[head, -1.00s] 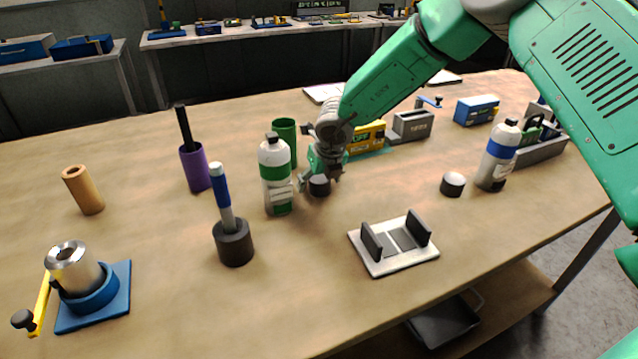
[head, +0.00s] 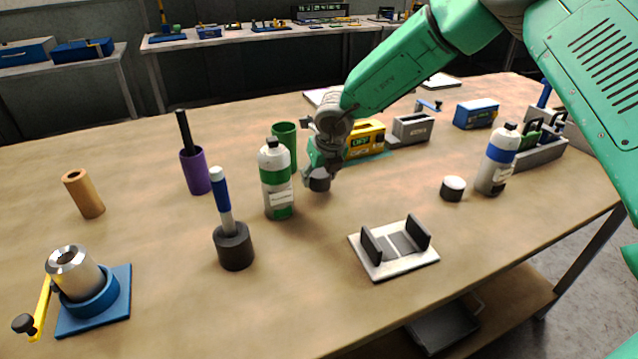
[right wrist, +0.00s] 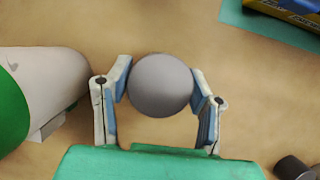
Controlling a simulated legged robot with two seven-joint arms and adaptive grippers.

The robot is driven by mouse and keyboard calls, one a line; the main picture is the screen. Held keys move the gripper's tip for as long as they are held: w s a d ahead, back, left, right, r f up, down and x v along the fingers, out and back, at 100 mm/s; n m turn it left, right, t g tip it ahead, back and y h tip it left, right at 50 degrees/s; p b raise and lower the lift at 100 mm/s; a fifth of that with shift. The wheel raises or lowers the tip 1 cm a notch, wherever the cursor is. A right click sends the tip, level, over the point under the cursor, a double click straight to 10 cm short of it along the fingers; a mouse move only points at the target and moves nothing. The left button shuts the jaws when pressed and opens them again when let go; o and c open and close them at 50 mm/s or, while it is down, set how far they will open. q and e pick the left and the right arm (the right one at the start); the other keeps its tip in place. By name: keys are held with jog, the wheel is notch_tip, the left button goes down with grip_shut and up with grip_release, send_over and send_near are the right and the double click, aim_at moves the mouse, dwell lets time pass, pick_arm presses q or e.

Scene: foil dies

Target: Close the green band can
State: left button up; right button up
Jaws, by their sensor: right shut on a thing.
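The green band can (head: 277,180) stands upright on the bench, white with green bands and a small dark tip on top. It shows in part at the left of the right wrist view (right wrist: 35,95). My right gripper (head: 320,180) is just right of the can and shut on a dark round cap (head: 319,185). In the right wrist view the cap's grey round top (right wrist: 161,86) sits between the two fingers. The cap is low over the bench, apart from the can. My left gripper is not in view.
A green cup (head: 285,140) stands right behind the can. A grey holder (head: 393,250) lies in front right. A blue-band can (head: 497,160) and a white-topped cap (head: 453,188) stand at the right. A dark round stand (head: 234,247) with a blue-handled tool is front left.

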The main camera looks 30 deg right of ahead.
aim_at(320, 171)
pick_arm(q)
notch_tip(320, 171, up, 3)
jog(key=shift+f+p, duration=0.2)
jog(key=shift+p, duration=1)
pick_arm(e)
notch_tip(320, 171, up, 26)
jog(key=shift+f, duration=0.25)
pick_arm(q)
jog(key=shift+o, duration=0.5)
